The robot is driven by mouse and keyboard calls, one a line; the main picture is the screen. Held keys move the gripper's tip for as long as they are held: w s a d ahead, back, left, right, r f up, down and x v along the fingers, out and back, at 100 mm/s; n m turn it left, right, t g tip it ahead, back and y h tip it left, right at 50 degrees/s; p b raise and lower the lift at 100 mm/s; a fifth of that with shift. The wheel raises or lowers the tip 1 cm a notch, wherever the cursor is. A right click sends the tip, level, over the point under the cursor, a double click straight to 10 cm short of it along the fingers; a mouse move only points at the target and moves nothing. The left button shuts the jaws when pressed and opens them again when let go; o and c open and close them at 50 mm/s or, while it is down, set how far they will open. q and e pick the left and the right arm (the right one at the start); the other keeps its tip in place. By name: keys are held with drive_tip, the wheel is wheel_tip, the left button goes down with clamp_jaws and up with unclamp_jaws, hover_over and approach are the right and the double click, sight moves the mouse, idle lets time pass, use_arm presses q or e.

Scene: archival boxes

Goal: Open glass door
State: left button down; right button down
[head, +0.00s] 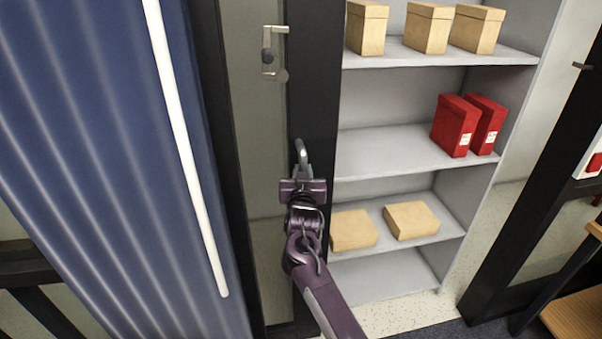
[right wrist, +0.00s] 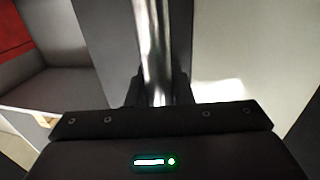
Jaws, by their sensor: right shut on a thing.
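The glass door has a dark upright frame (head: 313,85), with a pale glass pane (head: 255,150) to its left. A curved metal door handle (head: 301,152) sits on the dark frame. My right gripper (head: 302,180) is at this handle, shut on it, with my purple arm reaching up from below. In the right wrist view the shiny handle bar (right wrist: 153,45) runs upright between the dark fingers, whose tips are partly hidden. My left gripper is not in view.
A grey shelf unit (head: 400,160) holds tan boxes (head: 427,28) and red boxes (head: 455,125). A blue ribbed panel with a white bar (head: 185,140) stands at left. A lever handle (head: 275,30) shows higher up. A dark post (head: 530,190) and wooden furniture (head: 575,318) are at right.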

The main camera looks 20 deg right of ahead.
drive_tip(key=shift+a+r, duration=0.1)
drive_tip(key=shift+a, duration=0.1)
drive_tip(key=c, duration=1.6)
unclamp_jaws()
drive_tip(key=shift+w+a, duration=0.1)
drive_tip(key=shift+o, duration=0.2)
drive_tip(key=shift+a, duration=0.15)
drive_tip(key=b+v, duration=0.2)
drive_tip(key=v, duration=0.5)
drive_tip(key=shift+s, duration=0.35)
drive_tip(key=shift+a, duration=0.1)
